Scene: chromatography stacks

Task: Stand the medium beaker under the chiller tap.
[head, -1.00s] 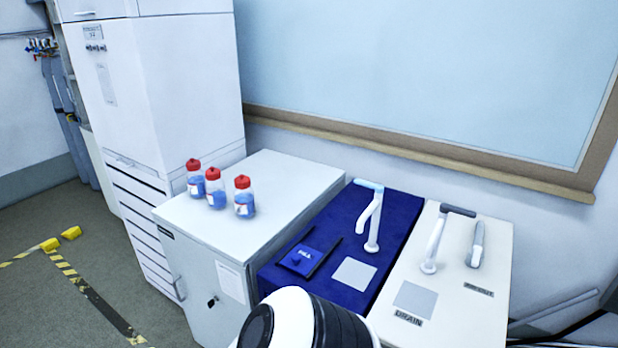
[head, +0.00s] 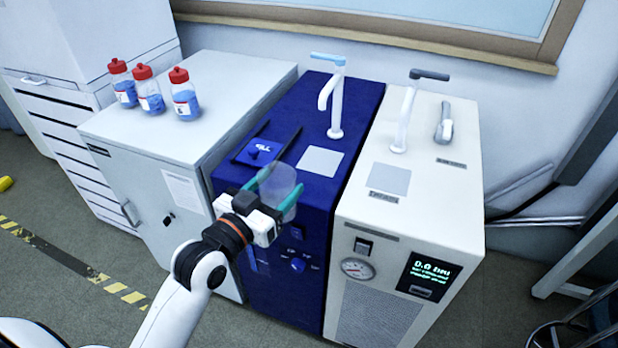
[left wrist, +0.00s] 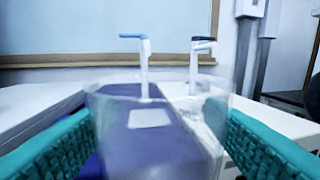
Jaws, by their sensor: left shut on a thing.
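A clear beaker (head: 279,183) is held between the teal fingers of my left gripper (head: 273,191). It is in front of and above the front edge of a blue unit (head: 360,115). In the left wrist view the beaker (left wrist: 155,130) is blurred, upright between both fingers, its base out of frame. The blue unit has a white tap with a light blue handle (head: 334,100) above a pale square pad (head: 320,162). A white unit (head: 455,200) beside it has a dark-handled tap (head: 405,118) above a grey pad (head: 386,180). I cannot tell which is the chiller. My right gripper is out of view.
A blue flap marked FILL (head: 262,152) and dark rods lie on the blue unit, left of its pad. Several red-capped bottles (head: 150,95) stand on the white cabinet (head: 215,115) at left. A short lever (head: 444,125) stands on the white unit. Both pads are bare.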

